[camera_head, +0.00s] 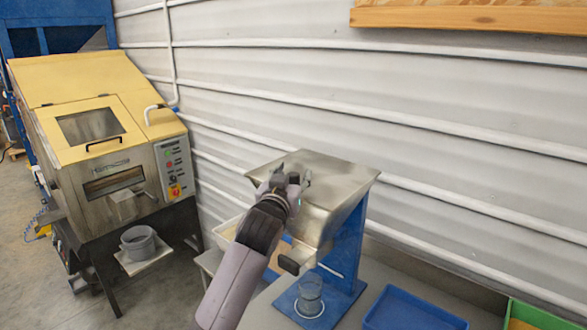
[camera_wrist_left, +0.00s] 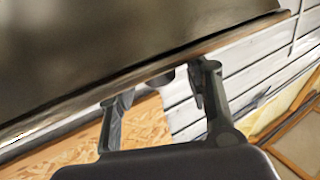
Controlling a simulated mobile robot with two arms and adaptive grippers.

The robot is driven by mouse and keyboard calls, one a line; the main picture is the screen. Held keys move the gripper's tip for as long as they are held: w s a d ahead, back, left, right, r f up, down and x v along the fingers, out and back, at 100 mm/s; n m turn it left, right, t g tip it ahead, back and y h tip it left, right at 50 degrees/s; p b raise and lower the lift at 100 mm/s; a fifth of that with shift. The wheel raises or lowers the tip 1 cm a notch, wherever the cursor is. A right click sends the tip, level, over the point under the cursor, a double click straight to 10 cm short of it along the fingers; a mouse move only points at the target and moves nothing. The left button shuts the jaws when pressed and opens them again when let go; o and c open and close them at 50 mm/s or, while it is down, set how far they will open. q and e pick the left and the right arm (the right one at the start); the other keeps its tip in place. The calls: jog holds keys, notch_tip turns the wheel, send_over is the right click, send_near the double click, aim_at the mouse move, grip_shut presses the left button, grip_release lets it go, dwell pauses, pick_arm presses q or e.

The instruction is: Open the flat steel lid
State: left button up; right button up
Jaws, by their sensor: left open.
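The flat steel lid (camera_head: 338,176) lies closed, as far as I can see, on top of the steel hopper (camera_head: 322,220) on its blue stand. My left gripper (camera_head: 291,181) reaches up from below and is at the lid's front part, its fingers apart. In the left wrist view a dark metal plate (camera_wrist_left: 110,45), likely the lid or hopper, fills the upper left. The open fingers (camera_wrist_left: 162,92) reach to its edge and their tips are partly hidden there. I cannot tell whether they touch it. A small grey piece between the fingers is unclear. My right gripper is not in view.
A clear cup (camera_head: 310,295) stands on the blue base below the hopper's spout. A blue tray (camera_head: 412,312) and a green bin (camera_head: 535,315) are to the right. A yellow-topped machine (camera_head: 110,150) stands at left. The ribbed wall is close behind the hopper.

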pick_arm(q)
jog(key=shift+w+d, duration=0.1)
jog(key=shift+w, duration=0.4)
jog(key=shift+c, duration=0.3)
grip_shut()
dwell(0.4)
